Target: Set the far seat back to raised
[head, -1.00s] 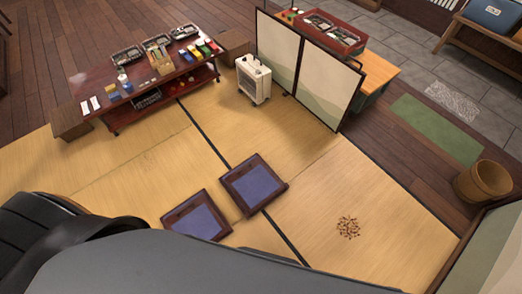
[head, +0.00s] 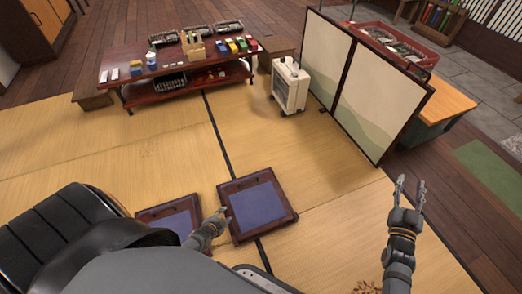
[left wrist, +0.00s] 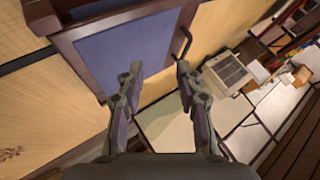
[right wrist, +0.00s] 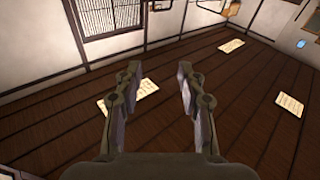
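Two low square seats with dark wooden frames and blue panels are on the tatami. The far seat (head: 258,205) is the right-hand one, and its blue panel looks flat. The nearer seat (head: 165,218) is partly hidden by my body. My left gripper (head: 220,214) is at the far seat's left edge; I cannot tell there whether it touches. In the left wrist view, my left gripper (left wrist: 158,72) is open and empty before a blue panel (left wrist: 125,50) with a dark handle (left wrist: 183,44). My right gripper (head: 409,183) is open and empty, away from the seats.
A folding screen (head: 350,85) stands behind the seats to the right. A white heater (head: 289,88) is beside it. A low red-brown table (head: 125,75) with lunch items is at the back left. The tatami between the seats and table is clear.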

